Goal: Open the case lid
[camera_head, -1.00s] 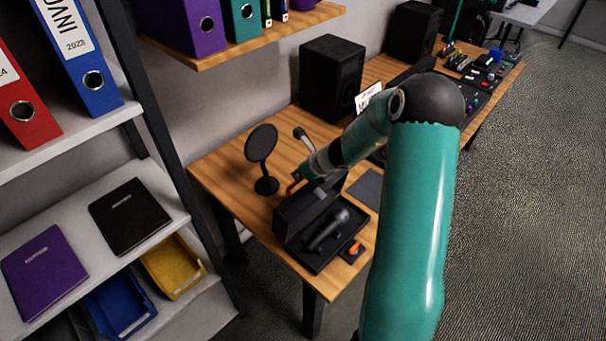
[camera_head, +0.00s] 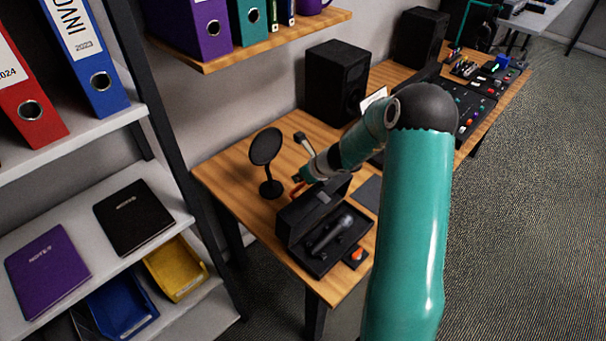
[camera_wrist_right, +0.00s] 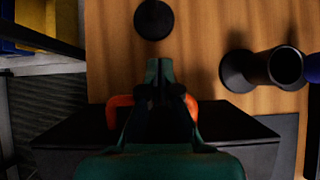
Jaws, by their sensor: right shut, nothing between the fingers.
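The black case (camera_head: 290,258) sits near the front end of the wooden desk. Its lid (camera_head: 291,222) stands raised at the far side, and the tray of the case is exposed. A dark microphone (camera_head: 330,236) lies inside. My right gripper (camera_head: 297,184) is shut and empty, just behind the raised lid, partly hidden by its own arm. In the right wrist view the gripper (camera_wrist_right: 158,68) points over bare desk, with the dark lid (camera_wrist_right: 75,140) beneath it. I cannot tell whether it touches the lid. My left gripper is not in view.
A round black disc on a stand (camera_head: 266,147) is close to the left of my right gripper. A black speaker (camera_head: 337,84) stands behind. A shelf (camera_head: 75,225) with notebooks borders the desk on the left.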

